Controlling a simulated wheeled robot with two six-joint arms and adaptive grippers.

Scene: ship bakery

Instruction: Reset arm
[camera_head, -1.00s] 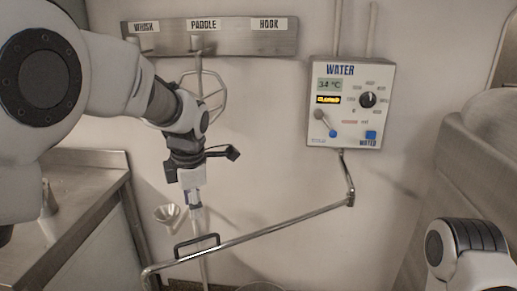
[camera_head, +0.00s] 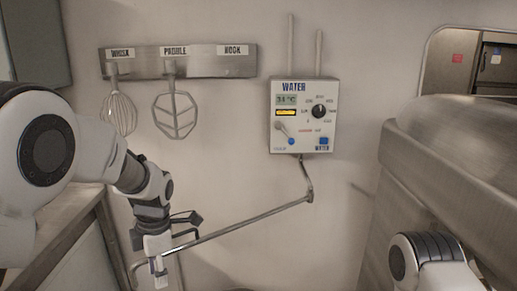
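My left arm comes in from the left edge and bends down at its wrist. My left gripper (camera_head: 157,262) hangs low at the lower left, pointing down, in front of the free end of the metal water pipe. Its fingertips are small and blurred, so I cannot tell whether they are apart. I cannot tell whether it touches the pipe. Only a rounded joint of my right arm shows at the lower right. My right gripper is out of view.
A water panel (camera_head: 304,92) hangs on the wall, with a swing pipe (camera_head: 245,219) below it. A whisk (camera_head: 120,112) and paddle (camera_head: 175,112) hang from a labelled rack (camera_head: 215,62). A steel counter (camera_head: 62,232) stands left, a large steel machine (camera_head: 445,160) right.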

